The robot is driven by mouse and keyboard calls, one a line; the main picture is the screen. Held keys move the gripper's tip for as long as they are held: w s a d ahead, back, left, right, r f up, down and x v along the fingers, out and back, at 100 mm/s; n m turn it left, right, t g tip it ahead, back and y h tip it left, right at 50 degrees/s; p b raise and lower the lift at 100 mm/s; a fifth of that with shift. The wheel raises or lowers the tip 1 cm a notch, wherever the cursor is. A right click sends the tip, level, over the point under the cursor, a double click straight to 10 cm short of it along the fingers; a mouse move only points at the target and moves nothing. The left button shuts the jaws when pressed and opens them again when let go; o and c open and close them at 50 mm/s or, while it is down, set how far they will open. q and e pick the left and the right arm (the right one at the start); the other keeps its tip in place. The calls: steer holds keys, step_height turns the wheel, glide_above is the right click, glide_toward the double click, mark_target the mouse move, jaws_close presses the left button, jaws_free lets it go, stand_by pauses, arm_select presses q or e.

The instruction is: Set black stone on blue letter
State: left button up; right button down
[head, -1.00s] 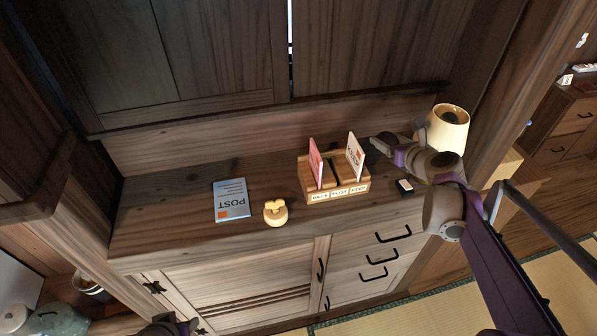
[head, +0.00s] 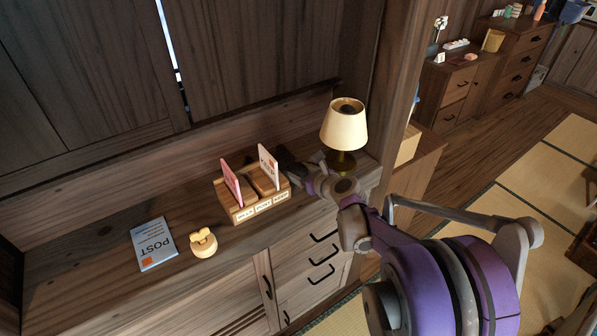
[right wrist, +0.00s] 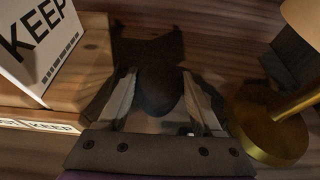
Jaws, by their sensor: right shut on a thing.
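The blue letter (head: 153,244), marked POST, lies flat on the cabinet top at the left, clear of other things. My right gripper (head: 287,164) is far to its right, between the letter rack and the lamp. In the right wrist view, its fingers (right wrist: 160,105) are shut on a dark, rounded black stone (right wrist: 158,88) close to the wooden surface. I cannot tell whether the stone still touches that surface. The stone cannot be made out in the head view. My left gripper is not in view.
The wooden letter rack (head: 243,215) holds a pink letter (head: 231,183) and a white KEEP letter (head: 268,166). A brass-based lamp (head: 343,128) stands right of my gripper. A round yellow object (head: 203,242) sits just right of the blue letter. Bare wood lies in front of the rack.

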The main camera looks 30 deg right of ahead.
steer(key=shift+f, duration=0.15)
steer(key=shift+c, duration=0.2)
jaws_free()
